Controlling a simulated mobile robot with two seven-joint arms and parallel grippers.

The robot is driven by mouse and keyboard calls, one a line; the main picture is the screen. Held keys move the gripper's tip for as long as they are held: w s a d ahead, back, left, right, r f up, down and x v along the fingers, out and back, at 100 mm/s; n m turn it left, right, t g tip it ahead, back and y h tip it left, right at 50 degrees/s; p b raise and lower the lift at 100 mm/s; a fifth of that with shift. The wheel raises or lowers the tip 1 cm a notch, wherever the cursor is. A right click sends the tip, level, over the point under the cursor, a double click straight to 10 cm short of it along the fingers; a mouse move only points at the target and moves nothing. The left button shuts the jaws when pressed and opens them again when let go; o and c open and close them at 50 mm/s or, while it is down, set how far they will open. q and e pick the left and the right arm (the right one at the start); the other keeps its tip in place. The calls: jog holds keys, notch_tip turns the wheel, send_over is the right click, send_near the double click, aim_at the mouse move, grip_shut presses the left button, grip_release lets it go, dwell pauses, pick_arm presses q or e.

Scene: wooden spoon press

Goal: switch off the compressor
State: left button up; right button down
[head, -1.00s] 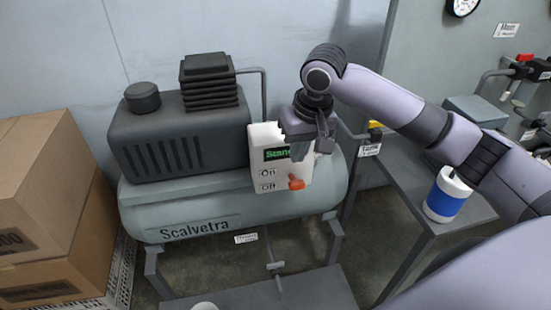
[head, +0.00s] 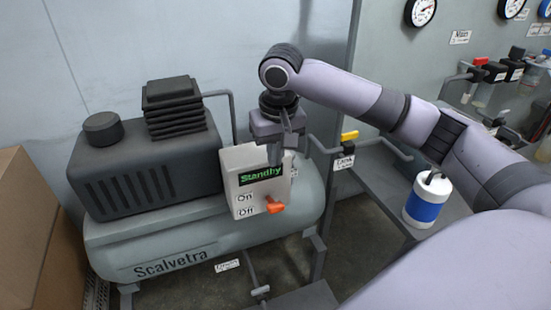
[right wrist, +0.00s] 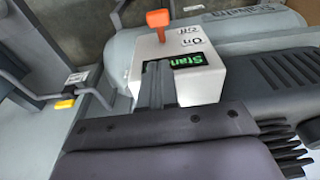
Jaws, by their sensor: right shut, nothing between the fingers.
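The compressor (head: 150,240) is a grey tank marked Scalvetra with a dark motor housing on top. Its white control box (head: 238,205) has a green display (head: 262,174) reading "Standby", with On and Off labels below. An orange lever (head: 275,205) on the box has its knob low, to the right of the Off label. The lever (right wrist: 160,20) shows beyond the box in the right wrist view. My right gripper (head: 276,156) is shut and empty, pointing down by the box's upper right; contact is unclear. In the right wrist view its fingers (right wrist: 155,85) partly cover the display.
Cardboard boxes (head: 35,225) stand at the left. A pipe with a yellow-handled valve (head: 349,136) runs right of the compressor. A bench (head: 385,185) with a blue and white container (head: 426,200) is at the right. Gauges and red-handled valves line the right wall.

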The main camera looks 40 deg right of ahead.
send_over(274, 202)
notch_tip(274, 202, down, 10)
jog(key=shift+s+r, duration=0.1)
jog(key=shift+s, duration=0.05)
jog(key=shift+s+f+b, duration=0.25)
jog(key=shift+f+b, duration=0.05)
jog(key=shift+f, duration=0.35)
